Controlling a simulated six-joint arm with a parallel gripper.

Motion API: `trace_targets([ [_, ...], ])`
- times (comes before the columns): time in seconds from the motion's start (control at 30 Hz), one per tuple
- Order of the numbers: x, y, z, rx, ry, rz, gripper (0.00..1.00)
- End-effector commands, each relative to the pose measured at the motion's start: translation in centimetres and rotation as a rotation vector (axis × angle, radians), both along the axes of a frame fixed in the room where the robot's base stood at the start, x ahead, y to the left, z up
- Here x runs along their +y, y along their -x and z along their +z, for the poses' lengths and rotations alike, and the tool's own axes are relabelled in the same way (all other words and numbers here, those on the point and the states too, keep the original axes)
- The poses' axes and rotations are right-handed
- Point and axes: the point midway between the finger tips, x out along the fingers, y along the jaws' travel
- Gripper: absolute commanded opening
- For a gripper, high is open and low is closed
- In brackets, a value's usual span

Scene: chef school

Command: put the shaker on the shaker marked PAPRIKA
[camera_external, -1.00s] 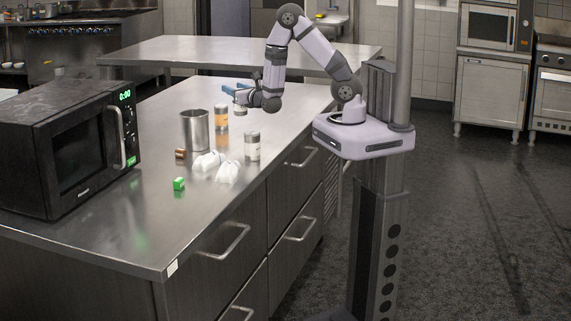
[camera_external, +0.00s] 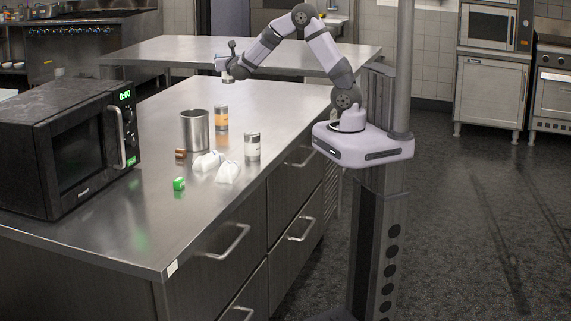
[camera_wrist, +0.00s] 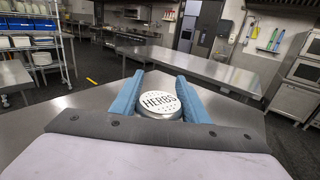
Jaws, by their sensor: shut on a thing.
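My gripper (camera_external: 224,64) is shut on a shaker and holds it in the air, well above the counter's far part. In the wrist view, the held shaker (camera_wrist: 160,103) shows its pale round lid, marked HERBS, between my blue fingers. The other has a grey top and pale contents (camera_external: 252,146) and stands near the counter's right edge. Their lettering is too small to read, so I cannot tell which is marked PAPRIKA.
A steel pot (camera_external: 194,131) stands left of the orange shaker. White bulb-like items (camera_external: 228,172), a small brown item (camera_external: 181,154) and a green box (camera_external: 179,184) lie in front. A black microwave (camera_external: 75,150) fills the left. The counter's far part is clear.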

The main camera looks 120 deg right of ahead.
Motion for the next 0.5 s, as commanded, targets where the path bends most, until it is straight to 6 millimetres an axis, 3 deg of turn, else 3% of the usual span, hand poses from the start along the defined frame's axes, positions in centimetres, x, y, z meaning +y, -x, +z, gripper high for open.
trace_targets([
  [0.1, -1.5, -0.7, 1.7, -0.003, 0.002, -0.038, 0.14],
  [0.23, -2.5, -1.3, 2.4, 0.000, 0.000, -0.064, 0.14],
  [0.5, -3.0, -2.2, 0.8, 0.003, -0.001, -0.054, 0.14],
])
